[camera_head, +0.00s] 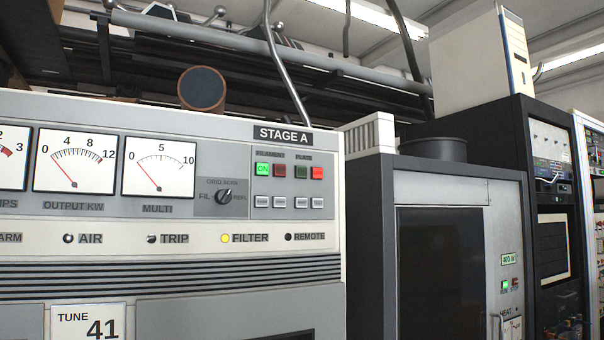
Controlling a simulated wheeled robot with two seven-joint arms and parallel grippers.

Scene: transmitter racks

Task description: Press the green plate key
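The green plate key (301,172) is a small square, dark and unlit, under the PLATE label on the STAGE A panel. To its right is the plate's red key (317,173), brightly lit. To its left, under FILAMENT, are a brightly lit green key (263,169) marked ON and a dark red key (280,171). The keys sit on the upper right front of a grey transmitter cabinet (200,236). Neither of my grippers shows in this view.
Several small pale switches (280,202) sit below the keys, with a rotary knob (223,197) to their left. Meters (75,161) fill the panel's left part. A grey cabinet with a dark door (440,275) and a black rack (548,180) stand at right.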

